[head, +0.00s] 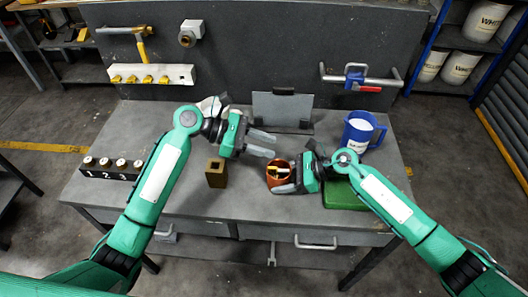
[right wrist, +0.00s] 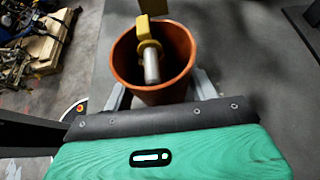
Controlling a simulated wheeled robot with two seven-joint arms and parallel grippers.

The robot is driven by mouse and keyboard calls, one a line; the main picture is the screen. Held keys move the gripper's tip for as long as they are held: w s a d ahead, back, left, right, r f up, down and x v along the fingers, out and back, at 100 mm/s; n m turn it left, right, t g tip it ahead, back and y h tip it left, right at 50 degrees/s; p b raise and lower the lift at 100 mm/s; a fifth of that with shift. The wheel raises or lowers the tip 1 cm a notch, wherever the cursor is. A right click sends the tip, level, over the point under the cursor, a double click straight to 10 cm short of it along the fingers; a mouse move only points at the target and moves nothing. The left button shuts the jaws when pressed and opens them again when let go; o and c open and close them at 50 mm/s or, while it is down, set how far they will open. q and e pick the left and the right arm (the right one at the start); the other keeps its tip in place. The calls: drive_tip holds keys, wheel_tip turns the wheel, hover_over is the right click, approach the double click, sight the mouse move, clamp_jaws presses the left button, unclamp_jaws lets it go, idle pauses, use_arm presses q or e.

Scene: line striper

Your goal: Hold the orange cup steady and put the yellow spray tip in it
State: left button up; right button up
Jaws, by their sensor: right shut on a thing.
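The orange cup (head: 273,184) stands near the middle of the bench, upright. My right gripper (head: 290,175) is shut on it from the right, and the grey fingers show on both sides of it in the right wrist view. The yellow spray tip (right wrist: 150,47), with a metal stem, is inside the cup (right wrist: 128,70). Its stem points toward the near wall and its yellow upper part rises above the far rim. My left gripper (head: 273,145) is open and empty, just behind and left of the cup, apart from it.
A brown block with a square hole (head: 215,173) stands left of the cup. A numbered black rack (head: 105,172) is at far left. A blue jug (head: 358,133) and green object (head: 343,196) are at right. A grey plate (head: 282,108) stands behind. A white rail (head: 150,75) holds several yellow pieces.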

idle(0.4)
drive_tip(key=o, duration=0.8)
drive_tip(key=shift+o, duration=0.2)
